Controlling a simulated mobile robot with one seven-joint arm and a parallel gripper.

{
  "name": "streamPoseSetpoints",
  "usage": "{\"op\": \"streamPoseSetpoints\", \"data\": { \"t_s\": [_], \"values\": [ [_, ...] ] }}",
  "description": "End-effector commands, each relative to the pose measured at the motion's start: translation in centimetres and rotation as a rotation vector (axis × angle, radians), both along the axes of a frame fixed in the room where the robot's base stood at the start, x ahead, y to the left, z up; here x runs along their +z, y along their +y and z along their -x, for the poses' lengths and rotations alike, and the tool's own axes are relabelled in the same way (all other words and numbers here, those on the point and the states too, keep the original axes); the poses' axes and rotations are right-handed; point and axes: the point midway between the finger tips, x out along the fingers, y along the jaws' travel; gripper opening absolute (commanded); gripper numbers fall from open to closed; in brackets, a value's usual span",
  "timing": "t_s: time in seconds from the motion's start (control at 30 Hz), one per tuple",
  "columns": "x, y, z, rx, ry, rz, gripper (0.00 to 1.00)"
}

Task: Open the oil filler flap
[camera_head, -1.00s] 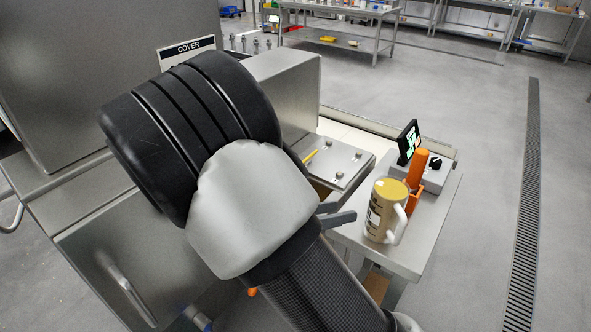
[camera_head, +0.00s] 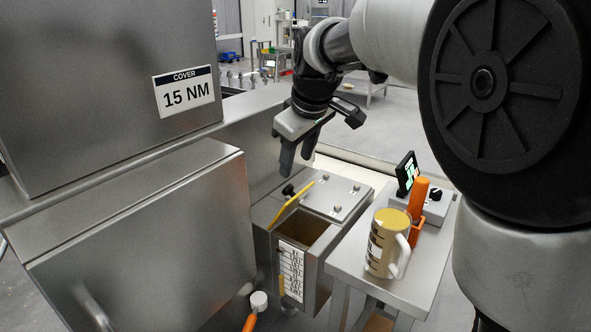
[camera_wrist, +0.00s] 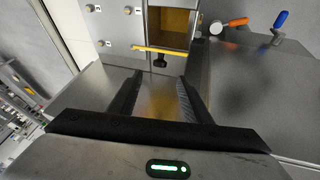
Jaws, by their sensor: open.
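The oil filler flap (camera_head: 291,205) is a thin plate with a yellow edge and a black knob (camera_head: 288,190). It stands raised, tilted up beside the uncovered square opening (camera_head: 302,234) of the metal filler box. In the wrist view the flap shows edge-on as a yellow strip (camera_wrist: 158,50), its knob (camera_wrist: 160,61) facing my gripper and the opening (camera_wrist: 172,22) beyond. My gripper (camera_head: 298,162) is open and empty above and behind the flap, fingers pointing down. In the wrist view the knob lies just beyond the gap between my fingertips (camera_wrist: 160,77), apart from them.
A beige measuring jug (camera_head: 388,243) with yellow contents stands on the side shelf (camera_head: 350,262), beside an orange-handled tool (camera_head: 418,200) and a small display (camera_head: 407,172). A steel housing with a "15 NM" label (camera_head: 186,91) rises at left. A studded plate (camera_head: 337,196) adjoins the filler box.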

Motion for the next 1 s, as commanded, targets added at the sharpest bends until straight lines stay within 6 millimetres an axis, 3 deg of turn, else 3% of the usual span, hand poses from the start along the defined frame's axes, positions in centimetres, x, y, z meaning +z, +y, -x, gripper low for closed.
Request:
{"op": "streamPoseSetpoints", "data": {
  "t_s": [0.03, 0.2, 0.5, 0.97, 1.0],
  "values": [
    [-1.5, 0.2, -0.4, -0.001, 0.005, 0.002, 0.44],
    [-4.9, 0.7, -2.0, 0.0, 0.005, 0.003, 0.44],
    [-9.3, 1.5, -4.1, 0.001, 0.002, 0.002, 0.44],
    [-10.4, 1.7, -4.7, 0.001, 0.0, 0.001, 0.44],
    [-10.4, 1.7, -4.7, 0.0, 0.001, 0.002, 0.39]
  ]
}}
